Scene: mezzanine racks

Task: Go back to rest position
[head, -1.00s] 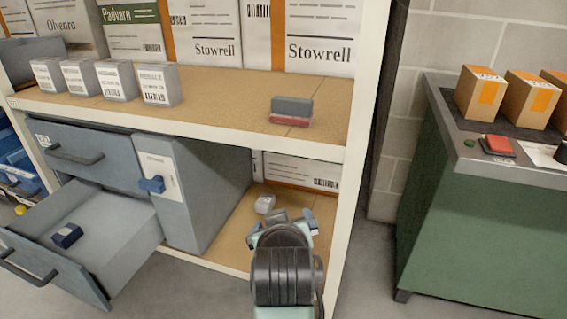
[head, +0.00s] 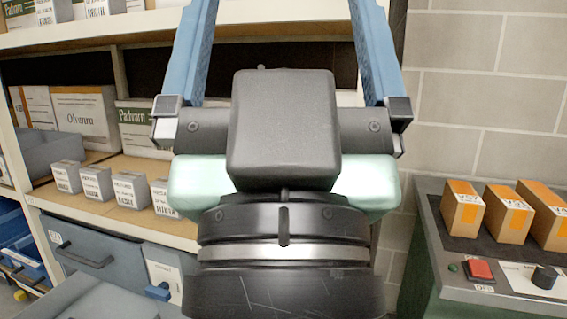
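My gripper (head: 283,25) is raised close in front of the camera and points upward. Its two blue fingers stand wide apart with nothing between them; their tips reach the top edge of the head view. My wrist and gripper body hide the middle of the rack, including the right part of the shelf and the lower bay.
Several small grey labelled boxes (head: 96,183) stand on the rack shelf (head: 75,208) at left. A blue-grey drawer cabinet (head: 122,278) is below them. At right, a green bench (head: 440,292) carries orange-taped cartons (head: 507,214), a red button (head: 480,269) and a black knob (head: 545,278).

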